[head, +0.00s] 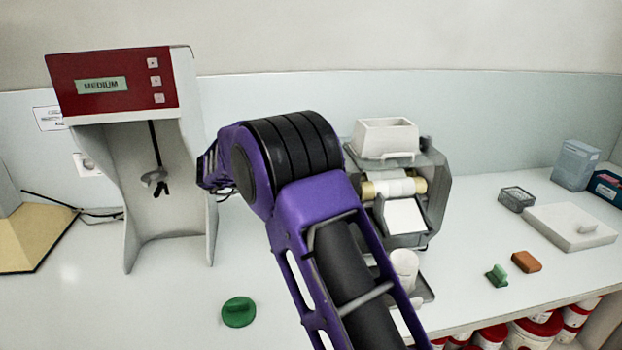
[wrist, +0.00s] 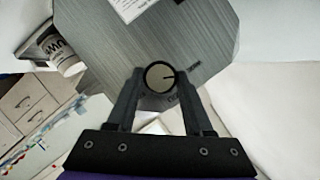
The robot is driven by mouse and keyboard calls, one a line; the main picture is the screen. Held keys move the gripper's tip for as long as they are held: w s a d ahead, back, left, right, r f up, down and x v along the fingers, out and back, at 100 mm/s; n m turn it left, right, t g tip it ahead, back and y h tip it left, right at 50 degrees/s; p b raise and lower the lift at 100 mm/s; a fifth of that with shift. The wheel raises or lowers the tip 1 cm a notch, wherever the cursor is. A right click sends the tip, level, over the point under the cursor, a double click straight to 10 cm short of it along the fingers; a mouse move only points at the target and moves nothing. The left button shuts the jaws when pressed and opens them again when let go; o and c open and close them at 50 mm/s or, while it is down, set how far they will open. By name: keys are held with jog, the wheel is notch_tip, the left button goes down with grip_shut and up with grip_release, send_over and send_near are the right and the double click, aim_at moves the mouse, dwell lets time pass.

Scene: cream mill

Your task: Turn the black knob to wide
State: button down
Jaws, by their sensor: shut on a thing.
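The black knob (wrist: 160,76) shows in the wrist view, end-on, as a round disc with a dark rim, a pale face and a short dark mark pointing right. It sits on the grey side plate (wrist: 205,40) of the mill. My gripper (wrist: 160,82) is shut on the knob, one finger on each side of it. Small lettering lies on the plate right of and below the knob, too small to read surely. In the head view the mill (head: 436,185) stands right of my arm, with a white hopper and pale rollers. My arm hides the knob and gripper there.
A red-topped stirrer stand (head: 120,90) reading MEDIUM stands at the left. A green round lid (head: 238,312) lies on the bench. Green (head: 497,276) and orange (head: 526,262) blocks, a wire basket (head: 517,198) and a white slab (head: 570,228) lie at the right.

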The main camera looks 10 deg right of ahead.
dwell(0.3)
jog(key=shift+c, duration=1.5)
grip_release()
jog(key=v, duration=1.7)
jog(key=shift+a, duration=0.2)
jog(key=shift+r, duration=0.2)
